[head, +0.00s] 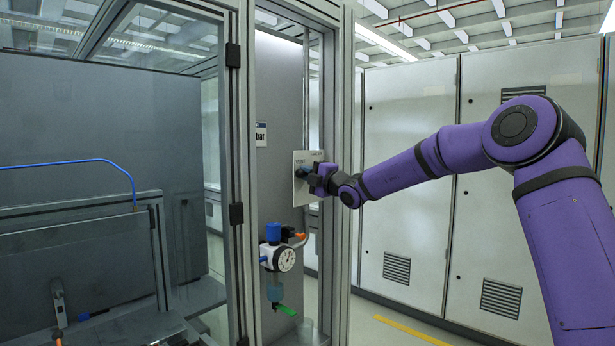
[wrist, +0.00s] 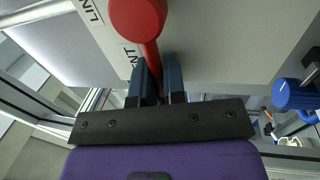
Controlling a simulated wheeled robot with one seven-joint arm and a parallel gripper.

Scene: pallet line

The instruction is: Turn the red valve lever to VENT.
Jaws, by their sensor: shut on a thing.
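The red valve lever (wrist: 150,52) shows in the wrist view, with its round red hub (wrist: 138,16) at the top edge. My gripper (wrist: 158,64) is shut on the lever, one dark blue finger on either side of it. The lever sits on a pale label plate (wrist: 220,45). Part of a word ending in "NT" lies just left of the lever, and "LIN" lies farther up and left. In the head view my gripper (head: 308,172) is at the plate (head: 300,196) and hides the lever.
Below the plate hang a blue-topped regulator (head: 273,232) and a round gauge (head: 285,259). The blue knob (wrist: 295,94) is right of my gripper in the wrist view. Metal frame posts (head: 338,120) stand close beside the plate. Grey cabinets (head: 410,110) stand behind my arm.

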